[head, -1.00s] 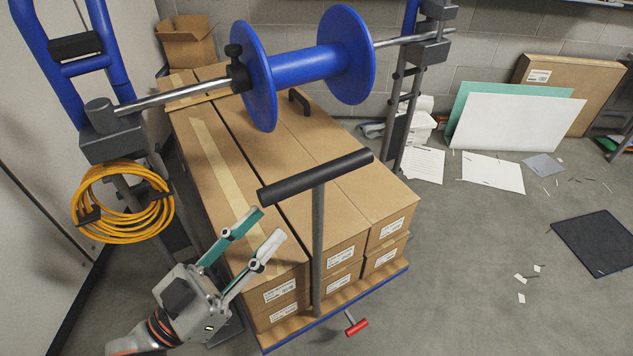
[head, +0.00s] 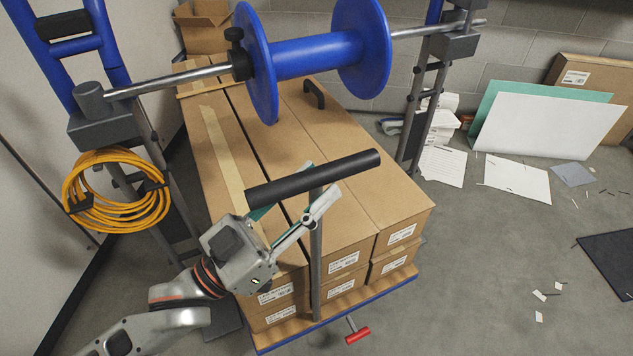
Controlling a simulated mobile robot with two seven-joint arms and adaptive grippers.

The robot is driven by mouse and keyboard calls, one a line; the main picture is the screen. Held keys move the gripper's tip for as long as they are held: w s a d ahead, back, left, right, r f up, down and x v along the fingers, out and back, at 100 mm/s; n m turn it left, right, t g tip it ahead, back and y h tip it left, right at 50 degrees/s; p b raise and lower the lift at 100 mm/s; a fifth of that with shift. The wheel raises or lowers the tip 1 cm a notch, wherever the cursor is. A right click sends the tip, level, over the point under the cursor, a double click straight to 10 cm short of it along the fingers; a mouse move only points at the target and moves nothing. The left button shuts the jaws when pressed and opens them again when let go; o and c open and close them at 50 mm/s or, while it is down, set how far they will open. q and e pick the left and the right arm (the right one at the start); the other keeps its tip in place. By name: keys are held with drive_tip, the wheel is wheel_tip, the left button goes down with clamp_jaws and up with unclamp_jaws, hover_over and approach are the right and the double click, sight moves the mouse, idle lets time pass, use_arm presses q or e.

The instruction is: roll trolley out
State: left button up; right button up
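The trolley is a low flat bed with a blue edge (head: 337,312), loaded with stacked brown cartons (head: 350,200). Its upright steel post (head: 316,250) carries a black crossbar handle (head: 312,178) at the near end. A small red T-shaped lever (head: 357,334) sticks out low at the trolley's front. My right gripper is not in view.
A blue spool (head: 318,57) on a steel bar spans above the cartons between stands. A coiled orange cable (head: 92,215) hangs at left by the wall. Boards (head: 545,125) lean at the back right; papers (head: 517,180) and a dark mat (head: 612,262) lie on the floor. The near right floor is mostly clear.

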use_arm(q)
drive_tip(key=shift+w+d+r, duration=0.2)
drive_tip(key=shift+w+d, duration=0.1)
drive_tip(key=shift+d, duration=0.1)
clamp_jaws()
